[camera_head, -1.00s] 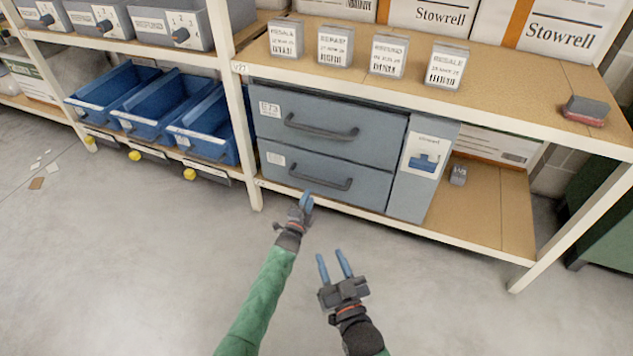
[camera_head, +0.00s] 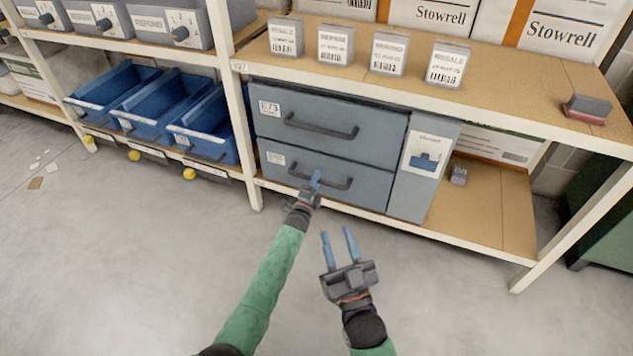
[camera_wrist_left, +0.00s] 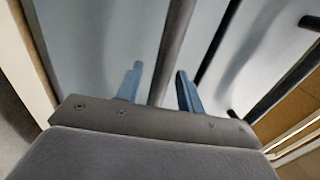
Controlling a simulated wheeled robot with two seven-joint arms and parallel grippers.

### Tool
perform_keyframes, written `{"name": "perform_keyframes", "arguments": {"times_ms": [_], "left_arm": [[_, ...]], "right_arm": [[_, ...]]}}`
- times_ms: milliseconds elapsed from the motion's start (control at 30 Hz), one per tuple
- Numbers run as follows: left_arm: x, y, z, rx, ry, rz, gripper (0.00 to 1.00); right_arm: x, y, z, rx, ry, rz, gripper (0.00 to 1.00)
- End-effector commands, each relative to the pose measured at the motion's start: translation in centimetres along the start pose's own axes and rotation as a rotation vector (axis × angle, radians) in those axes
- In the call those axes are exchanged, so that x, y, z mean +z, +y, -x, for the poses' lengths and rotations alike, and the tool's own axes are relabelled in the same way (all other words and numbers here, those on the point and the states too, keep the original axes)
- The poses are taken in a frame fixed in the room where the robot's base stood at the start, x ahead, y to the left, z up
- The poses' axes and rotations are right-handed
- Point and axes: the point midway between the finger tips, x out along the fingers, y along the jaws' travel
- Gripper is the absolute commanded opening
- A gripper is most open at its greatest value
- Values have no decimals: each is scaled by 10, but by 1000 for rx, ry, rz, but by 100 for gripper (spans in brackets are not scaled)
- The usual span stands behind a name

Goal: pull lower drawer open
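The lower drawer (camera_head: 365,187) is a grey-blue front, shut, below the upper drawer (camera_head: 375,135) in a cabinet on the rack's low shelf. Its dark bar handle (camera_head: 335,184) runs across the front. My left gripper (camera_head: 315,181) is at the handle's middle in the head view. In the left wrist view, the handle (camera_wrist_left: 172,50) passes between the two blue fingers (camera_wrist_left: 158,88), which are apart with gaps on both sides. My right gripper (camera_head: 339,247) is open and empty, low over the floor in front of the rack.
Blue bins (camera_head: 160,104) stand to the left past a white rack post (camera_head: 240,130). Several small labelled boxes (camera_head: 390,54) stand on the shelf above. The floor (camera_head: 150,260) in front is clear.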

Motion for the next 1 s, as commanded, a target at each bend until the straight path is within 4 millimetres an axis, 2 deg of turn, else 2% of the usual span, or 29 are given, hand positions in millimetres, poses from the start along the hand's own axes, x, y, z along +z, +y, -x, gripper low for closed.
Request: {"name": "perform_keyframes", "arguments": {"times_ms": [400,600,867,1000], "left_arm": [[0,0,-5,0,0,1,37],[0,0,-5,0,0,1,0],[0,0,-4,1,0,1,0],[0,-1,-1,1,0,1,0]], "right_arm": [[-8,0,-3,-2,26,2,36],[-9,0,-3,-2,27,3,36],[-8,0,-3,-1,23,2,36],[1,0,-2,1,-12,-3,36]]}}
